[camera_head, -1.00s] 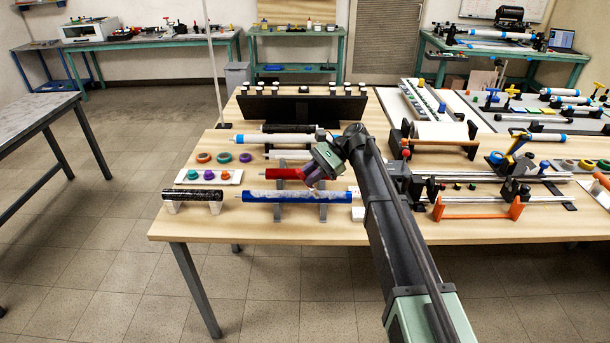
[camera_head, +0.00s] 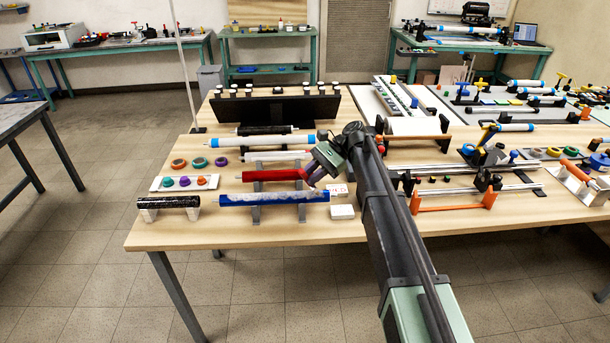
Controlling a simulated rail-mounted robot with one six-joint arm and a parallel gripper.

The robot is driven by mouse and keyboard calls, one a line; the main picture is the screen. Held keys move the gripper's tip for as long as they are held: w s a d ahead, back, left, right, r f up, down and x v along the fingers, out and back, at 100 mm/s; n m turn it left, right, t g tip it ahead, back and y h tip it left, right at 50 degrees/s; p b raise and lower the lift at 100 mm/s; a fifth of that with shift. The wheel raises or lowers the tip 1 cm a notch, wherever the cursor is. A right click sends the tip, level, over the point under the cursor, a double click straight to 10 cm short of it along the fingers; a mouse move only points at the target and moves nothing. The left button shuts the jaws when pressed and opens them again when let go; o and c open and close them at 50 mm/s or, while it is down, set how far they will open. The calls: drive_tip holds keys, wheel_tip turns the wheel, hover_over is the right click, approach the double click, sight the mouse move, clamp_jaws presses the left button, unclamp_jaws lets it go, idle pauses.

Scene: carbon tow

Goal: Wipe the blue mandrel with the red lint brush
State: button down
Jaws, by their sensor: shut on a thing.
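The blue mandrel (camera_head: 273,199) lies level across grey stands near the front edge of the wooden table, with whitish patches along its surface. My gripper (camera_head: 312,180) is just behind and above its right end, angled down to the left. It is shut on the red lint brush, which is small and mostly hidden by the fingers; only a reddish bit shows. I cannot tell whether the brush touches the mandrel. A red mandrel (camera_head: 268,176) lies parallel behind the blue one, with its right end next to my gripper.
A black mandrel (camera_head: 168,202) rests on white blocks at the left. A white card (camera_head: 338,190) with red lettering and a white block (camera_head: 342,212) lie right of the blue mandrel. A white tray (camera_head: 184,183) holds coloured pieces. Orange-ended stands (camera_head: 453,206) are at the right.

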drive_tip(key=shift+s+a, duration=0.9)
drive_tip(key=shift+a, duration=5.4)
drive_tip(key=shift+s+a, duration=0.9)
drive_tip(key=shift+a, duration=5.4)
drive_tip(key=shift+w+d, duration=0.6)
drive_tip(key=shift+d, duration=3.6)
drive_tip(key=shift+w+d, duration=0.6)
drive_tip(key=shift+d, duration=3.6)
drive_tip(key=shift+w+d, duration=0.6)
drive_tip(key=shift+d, duration=3.6)
